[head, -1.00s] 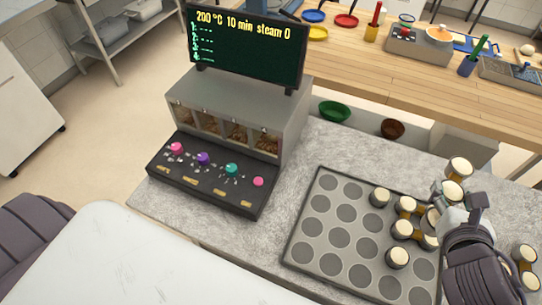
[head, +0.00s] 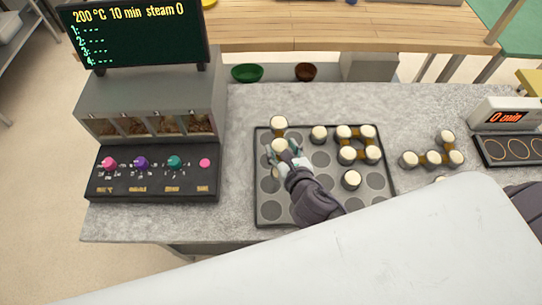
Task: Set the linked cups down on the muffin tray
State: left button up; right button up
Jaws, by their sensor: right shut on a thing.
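The muffin tray (head: 270,198) is a dark tray with rows of round wells on the grey counter. My right gripper (head: 288,151) is shut on linked cups (head: 279,123), at its left back part. Two cream-topped cups of this set show, one behind the other; the gripper hides part of them. I cannot tell whether they touch the tray. On the tray's right side stand another linked group (head: 358,143), a single cup (head: 319,133) at the back and a single cup (head: 351,179) nearer the front. My left gripper is not in view.
More linked cups (head: 432,158) stand on the counter right of the tray. A control panel (head: 150,172) is to the left. A timer device (head: 507,116) reading 0 min is at the right. Green (head: 247,73) and brown (head: 306,71) bowls are at the back.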

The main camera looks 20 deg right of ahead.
jog(key=shift+w+a+f, duration=0.45)
jog(key=shift+a, duration=0.15)
jog(key=shift+w+a+f, duration=0.4)
jog(key=shift+a+f, duration=0.05)
jog(key=shift+a, duration=0.15)
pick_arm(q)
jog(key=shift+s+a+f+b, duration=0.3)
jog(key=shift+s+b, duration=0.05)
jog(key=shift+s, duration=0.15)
pick_arm(e)
jog(key=shift+f, duration=1.95)
jog(key=shift+f, duration=0.1)
jog(key=o, duration=1.3)
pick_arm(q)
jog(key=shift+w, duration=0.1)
pick_arm(e)
jog(key=shift+s, duration=0.1)
jog(key=b+v, duration=0.1)
jog(key=v, duration=0.9)
jog(key=shift+s, duration=0.25)
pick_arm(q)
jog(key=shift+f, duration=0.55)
pick_arm(e)
jog(key=shift+s+r, duration=0.55)
jog(key=shift+s, duration=0.05)
